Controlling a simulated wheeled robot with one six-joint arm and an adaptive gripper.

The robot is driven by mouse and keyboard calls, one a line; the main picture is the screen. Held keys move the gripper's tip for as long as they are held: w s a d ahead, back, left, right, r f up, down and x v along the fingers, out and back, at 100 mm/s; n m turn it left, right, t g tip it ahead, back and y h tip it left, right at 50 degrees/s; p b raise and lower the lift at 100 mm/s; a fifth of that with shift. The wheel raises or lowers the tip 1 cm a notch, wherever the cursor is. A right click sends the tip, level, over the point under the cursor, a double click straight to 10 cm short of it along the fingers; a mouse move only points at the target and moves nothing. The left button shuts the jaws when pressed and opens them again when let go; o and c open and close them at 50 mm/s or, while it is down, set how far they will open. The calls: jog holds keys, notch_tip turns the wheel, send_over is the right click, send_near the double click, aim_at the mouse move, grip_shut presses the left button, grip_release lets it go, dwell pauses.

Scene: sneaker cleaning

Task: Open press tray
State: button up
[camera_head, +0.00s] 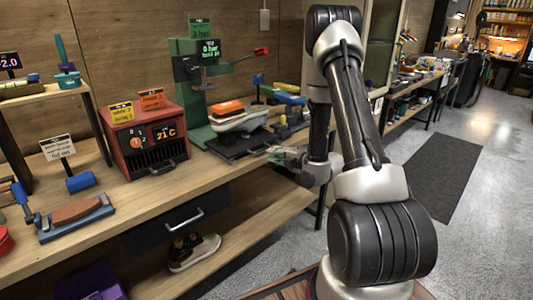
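The green press (190,98) stands on the workbench by the wall, with a lit display and a red-ended lever (260,51). A dark flat tray (226,148) lies at its foot, reaching toward the bench's front edge. A grey and white sneaker (240,121) with an orange block (227,108) on top sits over the tray. My gripper (275,153) is low at the tray's right front side, close to its edge. I cannot tell whether it touches the tray. Its fingers are small and partly blurred into the background, so their opening is unclear.
A red heater box (146,139) with a display stands left of the press. A dark drawer (165,231) with a metal handle is under the bench, and a shoe (193,252) lies on the lower shelf. Small tools crowd the bench behind my gripper.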

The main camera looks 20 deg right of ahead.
jog(key=v, duration=0.4)
dwell(0.4)
